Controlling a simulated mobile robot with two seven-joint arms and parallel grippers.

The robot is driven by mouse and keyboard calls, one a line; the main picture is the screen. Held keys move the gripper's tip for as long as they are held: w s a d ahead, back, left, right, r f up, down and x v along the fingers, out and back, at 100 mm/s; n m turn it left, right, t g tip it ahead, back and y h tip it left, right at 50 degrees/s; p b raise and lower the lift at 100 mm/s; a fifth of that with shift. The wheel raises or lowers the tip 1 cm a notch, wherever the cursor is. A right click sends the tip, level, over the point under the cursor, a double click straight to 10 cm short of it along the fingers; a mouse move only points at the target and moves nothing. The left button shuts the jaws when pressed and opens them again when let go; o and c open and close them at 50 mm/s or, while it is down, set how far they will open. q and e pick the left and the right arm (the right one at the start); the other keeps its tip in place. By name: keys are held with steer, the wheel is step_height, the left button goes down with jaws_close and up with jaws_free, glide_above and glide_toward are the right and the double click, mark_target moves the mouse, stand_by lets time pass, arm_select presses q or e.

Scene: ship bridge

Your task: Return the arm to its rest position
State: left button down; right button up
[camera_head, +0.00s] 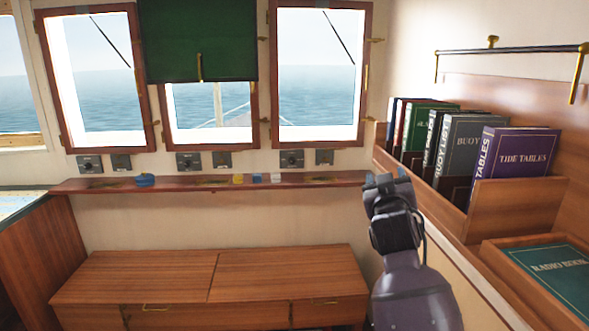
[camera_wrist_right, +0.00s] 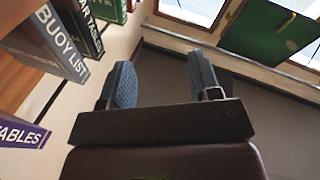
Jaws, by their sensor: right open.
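My right arm comes up from the bottom of the head view, with its gripper (camera_head: 388,186) raised in front of the wall between the window shelf and the bookshelf. In the right wrist view the two padded fingers (camera_wrist_right: 161,88) stand apart with nothing between them. The gripper touches nothing that I can see. My left gripper is not in view.
A wooden book rack (camera_head: 516,205) on the right holds several books, among them Tide Tables (camera_head: 522,155). The Radio Book (camera_head: 558,272) lies in a tray below. A narrow shelf (camera_head: 105,186) with small items runs under the windows. A wooden bench (camera_head: 210,275) stands below it.

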steer(key=s+d+f+g+y, duration=0.1)
steer(key=s+f+y, duration=0.1)
steer(key=s+f, duration=0.45)
steer(key=s+d+f+y, duration=0.1)
steer(key=s+f, duration=0.2)
steer(key=f, duration=0.7)
steer(key=s+d+f+g+y, duration=0.15)
steer(key=s+f, duration=0.25)
steer(key=f, duration=0.4)
steer(key=s+d+f+g, duration=0.2)
steer(key=s+f, duration=0.7)
steer(key=s, duration=0.3)
steer(key=s+d+f+g, duration=0.2)
steer(key=s+f+g, duration=0.1)
steer(key=s+f, duration=0.7)
steer(key=shift+s+d+f+m+h, duration=0.25)
steer(key=shift+s+h, duration=0.2)
steer(key=shift+s, duration=0.45)
steer(key=shift+g, duration=0.25)
steer(key=shift+c, duration=0.4)
